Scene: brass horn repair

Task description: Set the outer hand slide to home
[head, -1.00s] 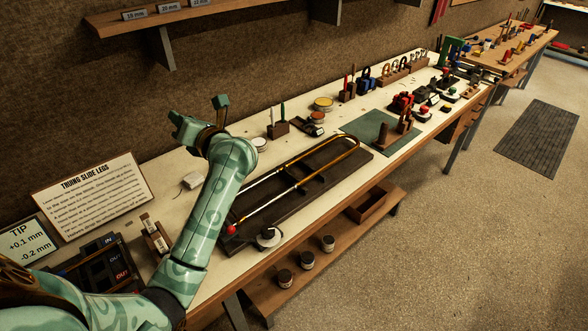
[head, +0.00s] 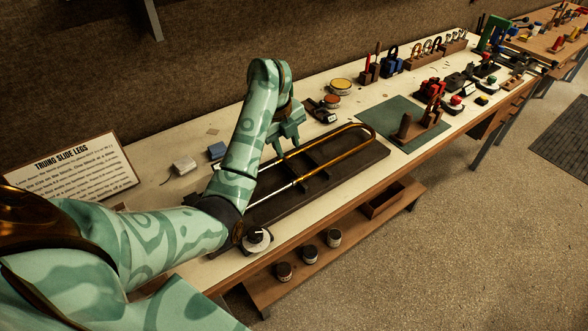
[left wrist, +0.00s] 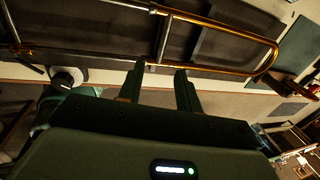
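The hand slide (head: 355,145) is a long U of tubing, brass at the bow end and silvery along the legs. It lies in a dark tray (head: 360,165) on the bench; its near end is hidden behind my left arm. In the left wrist view the slide (left wrist: 235,37) runs across the top, with a cross brace (left wrist: 164,42) between its legs. My left gripper (head: 288,149) is over the tray near the slide's middle, pointing down. In the left wrist view its two fingers (left wrist: 159,72) are apart with nothing between them. My right gripper is not in view.
A green mat (head: 392,112) with a wooden stand lies beyond the bow. Tins and tool holders line the bench's back. A sign (head: 70,165) stands at left. Jars sit on the shelf below.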

